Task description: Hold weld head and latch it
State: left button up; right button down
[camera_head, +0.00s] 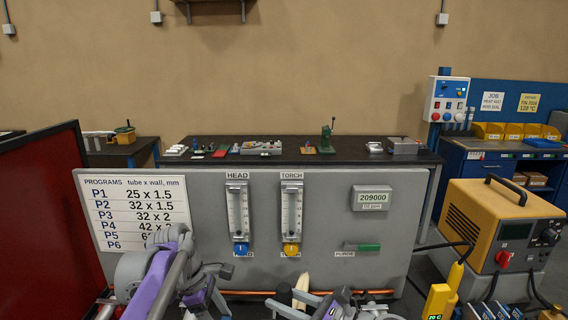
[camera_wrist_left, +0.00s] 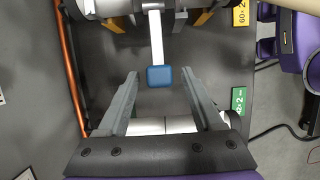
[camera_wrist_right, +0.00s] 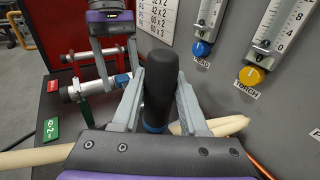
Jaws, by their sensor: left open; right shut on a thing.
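In the right wrist view my right gripper (camera_wrist_right: 158,92) is shut on an upright black handle (camera_wrist_right: 161,75) with a blue ring low on it; I take it as the weld head's grip. In the left wrist view a pale lever with a blue square end (camera_wrist_left: 159,76), apparently the latch, reaches between the spread fingers of my left gripper (camera_wrist_left: 160,80). The gripper is open, with a gap on both sides of the blue end. Metal weld head parts (camera_wrist_left: 115,8) lie at that view's top edge. In the head view the weld head is mostly hidden by my arms.
A grey panel with a blue HEAD knob (camera_head: 240,249) and yellow TORCH knob (camera_head: 291,249) stands behind the work. A copper tube (camera_head: 345,292) runs along its foot. A yellow power unit (camera_head: 502,230) stands right, a red screen (camera_head: 40,225) left. Green (camera_wrist_left: 238,100) and yellow tags (camera_wrist_left: 241,14) lie nearby.

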pick_arm(q)
jog(key=shift+r, duration=2.4)
pick_arm(e)
jog(key=shift+c, duration=1.8)
grip_release()
pick_arm(q)
jog(key=shift+w+r+p, duration=0.15)
jog(key=shift+r+p, duration=0.15)
jog(key=shift+r, duration=0.25)
pick_arm(e)
jog(key=v, duration=0.9)
jog(key=shift+f, duration=0.1)
